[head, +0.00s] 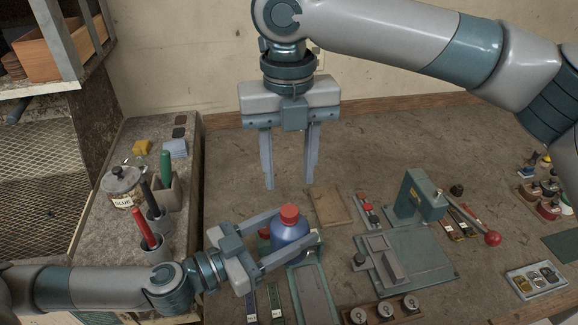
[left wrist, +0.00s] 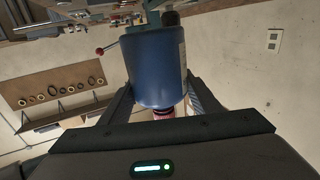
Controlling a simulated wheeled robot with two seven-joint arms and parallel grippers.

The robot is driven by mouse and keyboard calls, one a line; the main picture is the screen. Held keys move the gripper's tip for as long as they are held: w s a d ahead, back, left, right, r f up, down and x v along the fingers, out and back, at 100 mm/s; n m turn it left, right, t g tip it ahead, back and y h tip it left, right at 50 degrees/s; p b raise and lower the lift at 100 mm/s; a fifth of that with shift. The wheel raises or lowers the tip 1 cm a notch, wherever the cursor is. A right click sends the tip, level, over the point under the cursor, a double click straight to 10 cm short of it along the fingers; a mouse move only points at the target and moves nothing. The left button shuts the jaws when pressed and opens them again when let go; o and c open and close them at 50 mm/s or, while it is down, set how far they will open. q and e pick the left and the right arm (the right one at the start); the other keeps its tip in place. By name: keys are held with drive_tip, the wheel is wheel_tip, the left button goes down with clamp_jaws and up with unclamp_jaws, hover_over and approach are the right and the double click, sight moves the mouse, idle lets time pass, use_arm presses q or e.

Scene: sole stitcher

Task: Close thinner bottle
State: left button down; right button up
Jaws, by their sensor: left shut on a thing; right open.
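The blue bottle (head: 289,241) stands upright with a red cap (head: 289,214) on its top; I cannot tell how tight the cap sits. My left gripper (head: 299,226) is shut on the bottle, one finger on each side of its body. In the left wrist view, the blue bottle (left wrist: 155,70) fills the space between the fingers, with a red-pink part (left wrist: 162,112) at its lower end. My right gripper (head: 289,186) is open and empty, pointing down just above and behind the cap, not touching it. The bottle's base is partly hidden by the left fingers.
A green tray (head: 312,290) lies just in front of the bottle. A green press with a red-knobbed lever (head: 415,200) stands to the right. A brown pad (head: 330,208) lies behind right. A glue pot (head: 122,187) and tool cups are on the left shelf. The bench behind the bottle is clear.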

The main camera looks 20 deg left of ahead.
sight(289, 210)
idle(0.3)
drive_tip(key=shift+f, duration=4)
clamp_jaws()
